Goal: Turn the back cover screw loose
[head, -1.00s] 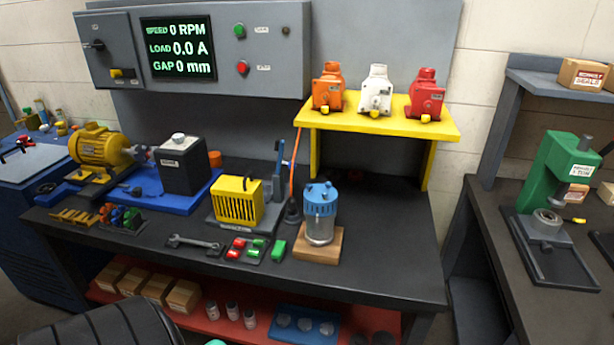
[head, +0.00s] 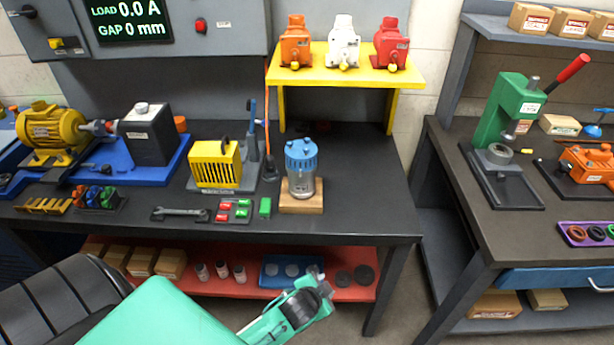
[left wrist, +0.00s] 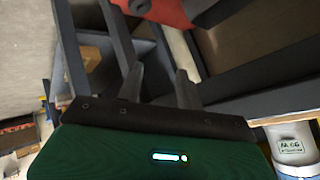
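I cannot make out a back cover screw in either view. A yellow motor (head: 50,130) lies on a blue base at the left of the bench. A blue-topped metal motor (head: 301,168) stands upright on a wooden block near the bench's right end. Orange (head: 296,45), white (head: 342,45) and red (head: 391,45) motor-like units stand on the yellow shelf. My left arm, teal, reaches in from the bottom; its gripper (head: 318,283) is in front of the lower shelf, apart from these things. In the left wrist view its fingers (left wrist: 159,70) are apart and empty. My right gripper is out of view.
A wrench (head: 180,214), a yellow vented box (head: 215,167) and a tray of red and green pieces (head: 233,210) sit on the bench (head: 350,215). At right, another bench holds a green press (head: 508,115) and an orange device (head: 590,163). Floor shows between benches.

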